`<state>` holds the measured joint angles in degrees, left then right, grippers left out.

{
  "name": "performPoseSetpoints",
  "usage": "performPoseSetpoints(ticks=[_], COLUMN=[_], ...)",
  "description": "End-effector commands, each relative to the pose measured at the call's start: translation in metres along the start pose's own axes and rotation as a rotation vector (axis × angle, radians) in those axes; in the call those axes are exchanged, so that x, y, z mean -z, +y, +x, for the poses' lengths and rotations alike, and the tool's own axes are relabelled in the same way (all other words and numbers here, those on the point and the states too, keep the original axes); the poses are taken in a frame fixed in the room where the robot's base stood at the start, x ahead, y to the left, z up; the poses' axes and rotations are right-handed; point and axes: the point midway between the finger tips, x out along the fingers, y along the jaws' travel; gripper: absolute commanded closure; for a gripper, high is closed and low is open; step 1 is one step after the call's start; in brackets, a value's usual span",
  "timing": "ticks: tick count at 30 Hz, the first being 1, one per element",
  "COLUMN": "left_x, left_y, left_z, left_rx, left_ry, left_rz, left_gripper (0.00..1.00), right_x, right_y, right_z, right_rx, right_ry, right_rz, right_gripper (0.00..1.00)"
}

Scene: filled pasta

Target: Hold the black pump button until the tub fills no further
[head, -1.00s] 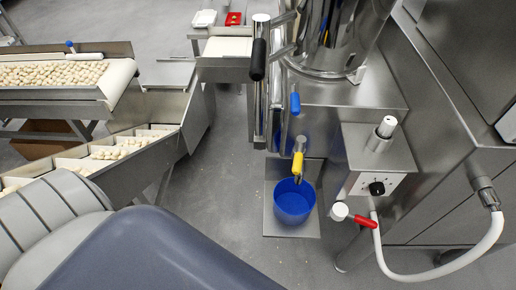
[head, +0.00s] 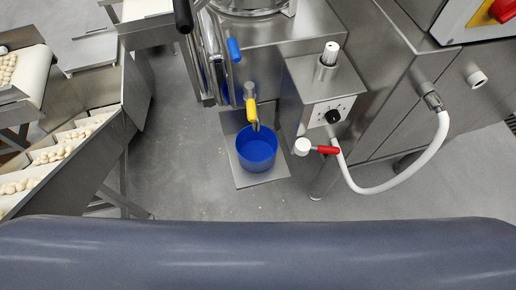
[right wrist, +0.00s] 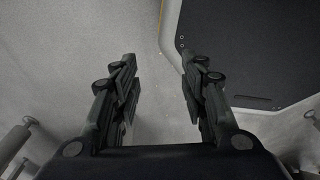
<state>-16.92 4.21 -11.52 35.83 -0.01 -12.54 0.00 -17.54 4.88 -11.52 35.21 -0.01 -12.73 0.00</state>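The blue tub (head: 257,150) stands on a flat metal plate under a spout with a yellow handle (head: 251,111). The inside of the tub looks blue, and I cannot tell how full it is. To its right, a steel box on the machine has a black knob or button (head: 332,116) on its front panel; it may be the pump button. My right gripper (right wrist: 160,95) shows in the right wrist view, with its two fingers wide apart and nothing between them, above grey floor. My left gripper is not in view.
A red-handled valve (head: 326,150) sticks out below the panel, and a white hose (head: 384,189) loops to its right. A conveyor with pasta (head: 50,155) stands at the left. Grey floor (head: 190,190) is clear around the tub's plate.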

Motion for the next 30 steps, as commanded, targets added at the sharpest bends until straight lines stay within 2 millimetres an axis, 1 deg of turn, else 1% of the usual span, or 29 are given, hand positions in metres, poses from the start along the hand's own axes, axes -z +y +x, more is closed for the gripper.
performPoseSetpoints(ticks=[4, 9, 14, 15, 22, 30], left_x=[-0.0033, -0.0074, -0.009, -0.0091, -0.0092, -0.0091], left_y=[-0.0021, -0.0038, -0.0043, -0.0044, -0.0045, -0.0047], left_z=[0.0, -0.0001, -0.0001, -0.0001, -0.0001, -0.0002], left_rx=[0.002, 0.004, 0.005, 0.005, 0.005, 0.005], left_ry=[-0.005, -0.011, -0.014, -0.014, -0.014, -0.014], left_rz=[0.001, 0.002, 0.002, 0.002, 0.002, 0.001], left_gripper=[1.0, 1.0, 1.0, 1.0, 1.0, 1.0], right_x=[0.009, 0.0124, 0.0124, 0.0125, 0.0125, 0.0107], right_y=[0.0012, 0.0015, -0.0003, -0.0012, -0.0068, -0.0068], right_z=[0.0, 0.0, 0.0, 0.0, 0.0001, 0.0001], right_rx=[-0.001, -0.002, 0.0, 0.001, 0.008, 0.008], right_ry=[0.015, 0.02, 0.02, 0.02, 0.019, 0.016], right_rz=[0.0, 0.001, 0.002, 0.003, 0.006, 0.006], right_gripper=[0.6, 0.6, 0.96, 1.0, 1.0, 1.0])
